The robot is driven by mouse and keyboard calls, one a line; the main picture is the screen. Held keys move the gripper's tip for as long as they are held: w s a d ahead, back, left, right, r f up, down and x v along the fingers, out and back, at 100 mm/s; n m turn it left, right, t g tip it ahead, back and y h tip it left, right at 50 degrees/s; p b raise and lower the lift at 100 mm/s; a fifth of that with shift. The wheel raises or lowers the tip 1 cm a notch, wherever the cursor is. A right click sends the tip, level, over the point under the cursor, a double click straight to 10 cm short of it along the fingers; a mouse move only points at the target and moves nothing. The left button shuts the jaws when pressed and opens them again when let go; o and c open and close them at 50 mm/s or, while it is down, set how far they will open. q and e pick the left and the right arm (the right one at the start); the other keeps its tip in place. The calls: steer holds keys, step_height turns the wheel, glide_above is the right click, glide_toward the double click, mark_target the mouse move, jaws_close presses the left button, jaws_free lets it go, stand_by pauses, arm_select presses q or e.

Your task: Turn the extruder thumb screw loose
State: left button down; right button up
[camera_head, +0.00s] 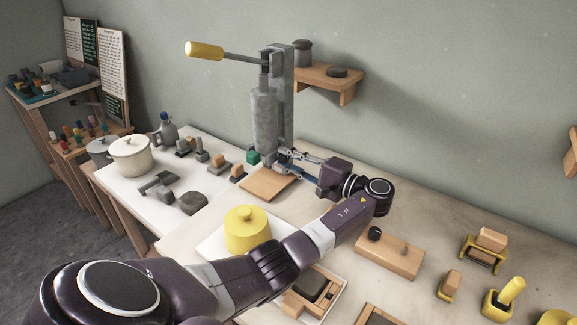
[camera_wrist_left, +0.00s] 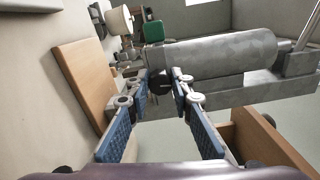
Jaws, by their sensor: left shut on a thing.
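The extruder (camera_head: 265,122) stands against the wall on the workbench, a grey metal barrel on a bracket with a long lever ending in a yellow handle (camera_head: 204,50). In the left wrist view its barrel (camera_wrist_left: 220,52) lies sideways. My left gripper (camera_head: 284,161) reaches the barrel's lower end from the right. In the wrist view its fingers stand either side of a small dark knob, seemingly the thumb screw (camera_wrist_left: 163,86), and are shut on it. The fingers partly hide the knob; in the head view it cannot be made out. My right gripper is not in view.
A wooden board (camera_head: 266,184) lies below the extruder, with a green block (camera_head: 252,156) beside its base. A wooden block with knobs (camera_head: 388,257) lies to the right. A wall shelf (camera_head: 330,80) is behind.

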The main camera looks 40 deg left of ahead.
arm_select(q)
steer(key=shift+f+n+b, duration=0.1)
steer(key=shift+n+b, duration=0.5)
steer(key=shift+n, duration=0.2)
steer(key=c, duration=1.7)
jaws_free()
steer(key=shift+d, duration=0.1)
steer(key=d, duration=0.4)
steer(key=w+d, duration=0.1)
steer(key=d, duration=0.7)
steer(key=shift+w, duration=0.15)
